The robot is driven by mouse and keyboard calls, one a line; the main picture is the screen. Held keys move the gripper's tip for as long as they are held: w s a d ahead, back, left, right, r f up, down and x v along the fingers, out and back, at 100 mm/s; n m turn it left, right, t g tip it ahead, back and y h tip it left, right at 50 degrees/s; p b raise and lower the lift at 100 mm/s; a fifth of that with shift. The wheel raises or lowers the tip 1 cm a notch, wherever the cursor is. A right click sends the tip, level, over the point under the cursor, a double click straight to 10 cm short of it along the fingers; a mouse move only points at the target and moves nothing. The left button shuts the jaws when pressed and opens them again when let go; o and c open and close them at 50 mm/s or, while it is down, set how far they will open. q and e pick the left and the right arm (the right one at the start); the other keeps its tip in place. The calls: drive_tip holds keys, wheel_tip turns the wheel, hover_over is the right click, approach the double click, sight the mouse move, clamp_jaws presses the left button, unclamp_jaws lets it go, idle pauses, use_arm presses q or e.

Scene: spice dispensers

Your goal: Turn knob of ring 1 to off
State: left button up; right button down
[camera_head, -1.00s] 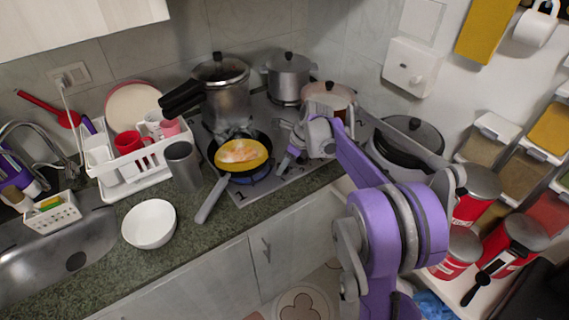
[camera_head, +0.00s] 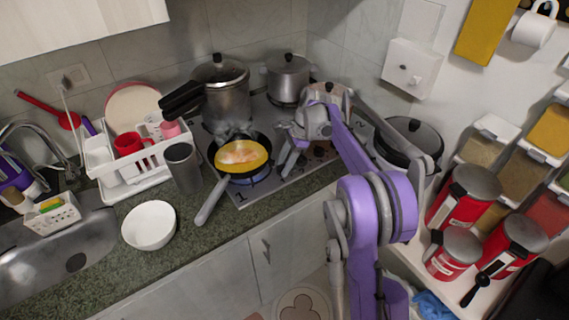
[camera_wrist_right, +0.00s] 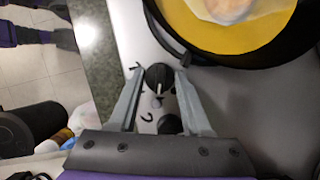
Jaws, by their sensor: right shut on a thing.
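The black knob (camera_wrist_right: 158,77) with a white mark is between the fingers of my right gripper (camera_wrist_right: 160,80) in the right wrist view, and the gripper is shut on it. A printed mark beside it looks like a 1. A second black knob (camera_wrist_right: 170,124) sits closer to the palm, with a 2 beside it. In the head view my right gripper (camera_head: 287,168) points down at the cooktop (camera_head: 245,195), just right of the frying pan (camera_head: 258,172). Its fingers hide the gripped knob there. Blue flame shows under the pan. My left gripper is not in view.
The pan holds yellow food (camera_head: 241,155), and its handle (camera_head: 210,203) sticks out over the counter. A pressure cooker (camera_head: 225,95) and a pot (camera_head: 287,78) stand behind. A white bowl (camera_head: 149,225) and a grey cup (camera_head: 183,165) are at the left.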

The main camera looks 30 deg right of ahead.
drive_tip(key=shift+n, duration=0.4)
drive_tip(key=shift+c, duration=1.8)
unclamp_jaws()
drive_tip(key=w+v, duration=0.1)
drive_tip(key=v, duration=0.9)
drive_tip(key=shift+s+d+r+p, duration=0.2)
drive_tip(key=shift+s+r+p, duration=0.1)
drive_tip(key=shift+r+p, duration=0.1)
